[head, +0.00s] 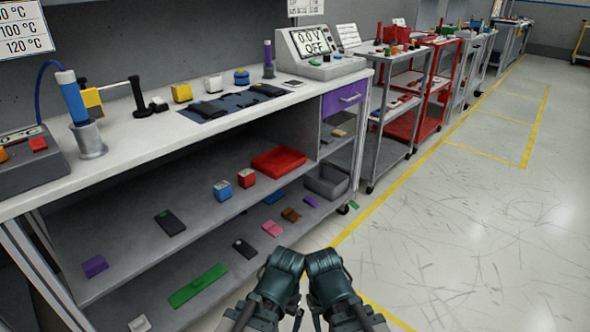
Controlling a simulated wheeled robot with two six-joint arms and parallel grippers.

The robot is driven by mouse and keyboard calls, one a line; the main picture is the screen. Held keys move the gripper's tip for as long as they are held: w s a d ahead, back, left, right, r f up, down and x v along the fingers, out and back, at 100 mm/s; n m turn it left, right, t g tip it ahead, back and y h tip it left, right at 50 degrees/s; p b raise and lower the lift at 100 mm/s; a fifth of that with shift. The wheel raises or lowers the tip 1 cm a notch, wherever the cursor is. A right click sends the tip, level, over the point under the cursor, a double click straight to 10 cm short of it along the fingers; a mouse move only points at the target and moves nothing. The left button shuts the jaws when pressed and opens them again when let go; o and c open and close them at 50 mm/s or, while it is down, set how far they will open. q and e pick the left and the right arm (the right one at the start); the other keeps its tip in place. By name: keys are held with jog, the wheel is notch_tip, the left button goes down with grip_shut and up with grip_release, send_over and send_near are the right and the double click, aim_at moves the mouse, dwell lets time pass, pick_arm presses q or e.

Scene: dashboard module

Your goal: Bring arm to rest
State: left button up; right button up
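Both of my arms show at the bottom centre of the head view, as dark green rounded links close together. The left arm's link leans up from the left and the right arm's link leans up from the right, with a narrow gap between their tops. No gripper fingers show on either arm, so I cannot see what they hold. The arms appear in front of the workbench (130,143) and the floor (480,250), and no contact with the bench shows.
The bench top holds a blue soldering iron (73,97) in a stand, a dark mat (232,105) and a meter (318,50). Its shelves hold a red tray (279,160), a grey bin (326,181) and small boxes. Trolleys, including a red one (433,90), stand beyond. The floor at right is clear.

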notch_tip(320, 180, up, 38)
jog(key=p, duration=3.6)
jog(key=shift+f, duration=0.15)
